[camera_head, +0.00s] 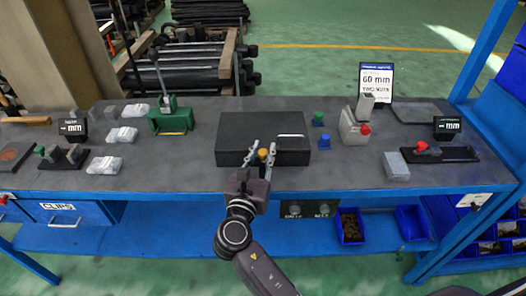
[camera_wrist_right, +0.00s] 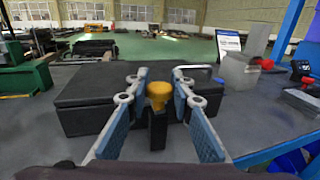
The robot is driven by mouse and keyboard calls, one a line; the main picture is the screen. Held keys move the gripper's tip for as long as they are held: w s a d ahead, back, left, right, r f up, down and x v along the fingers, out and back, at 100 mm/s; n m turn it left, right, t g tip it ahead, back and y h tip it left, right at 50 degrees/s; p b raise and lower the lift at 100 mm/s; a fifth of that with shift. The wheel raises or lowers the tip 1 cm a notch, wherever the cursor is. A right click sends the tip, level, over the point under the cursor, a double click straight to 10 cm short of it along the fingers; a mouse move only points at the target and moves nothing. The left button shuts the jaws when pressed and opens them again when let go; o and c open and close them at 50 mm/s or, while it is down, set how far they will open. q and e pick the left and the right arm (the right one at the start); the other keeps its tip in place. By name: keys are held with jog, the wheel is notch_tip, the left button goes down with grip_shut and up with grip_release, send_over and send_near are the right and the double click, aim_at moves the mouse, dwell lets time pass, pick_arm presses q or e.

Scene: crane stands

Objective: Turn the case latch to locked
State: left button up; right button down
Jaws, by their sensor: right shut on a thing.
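A black closed case (camera_head: 230,142) lies on the grey bench top in the middle of the head view; it also shows in the right wrist view (camera_wrist_right: 85,98). Its latch (camera_head: 263,155) has a yellow knob and sits at the front side of the case. In the right wrist view the latch (camera_wrist_right: 158,92) shows the yellow knob above a dark upright part. My right gripper (camera_head: 262,149) reaches in from the front and is shut on the latch, one finger on each side of the knob. The latch's exact turn angle is hard to tell. My left gripper is out of view.
A green stand (camera_head: 170,120) is left of the case. A grey block with a red knob (camera_head: 354,130) and a small blue piece (camera_head: 324,142) are to its right. A 60 mm sign (camera_head: 376,80) stands behind. The bench in front of the case is mostly clear.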

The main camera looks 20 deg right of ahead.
aim_at(262, 156)
jog(key=shift+r, duration=0.1)
jog(key=c, duration=1.7)
grip_release()
jog(key=shift+w, duration=0.1)
jog(key=shift+o, duration=0.2)
jog(key=shift+s+a+f, duration=0.2)
jog(key=shift+s+a, duration=0.05)
jog(key=shift+s, duration=0.25)
jog(key=v, duration=0.6)
jog(key=shift+s, duration=0.15)
